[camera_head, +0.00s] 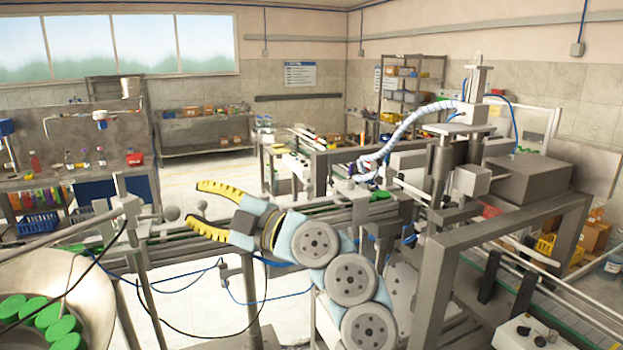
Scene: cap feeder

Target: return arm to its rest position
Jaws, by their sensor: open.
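My gripper (208,208) is at the centre left, at the end of my light blue and grey arm. Its two yellow and black fingers point left and are spread apart. Nothing shows between them except the background. The gripper appears in front of the conveyor line (290,222); how far apart they are I cannot tell. My arm bends down to the right from the wrist, and its lower part leaves the picture at the bottom.
A feeder bowl (95,285) with several green caps (47,315) stands at the lower left. A metal post (135,255) with rods stands left of my gripper. Capping machinery and a frame (440,270) stand close on the right. Blue and black cables hang below the gripper.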

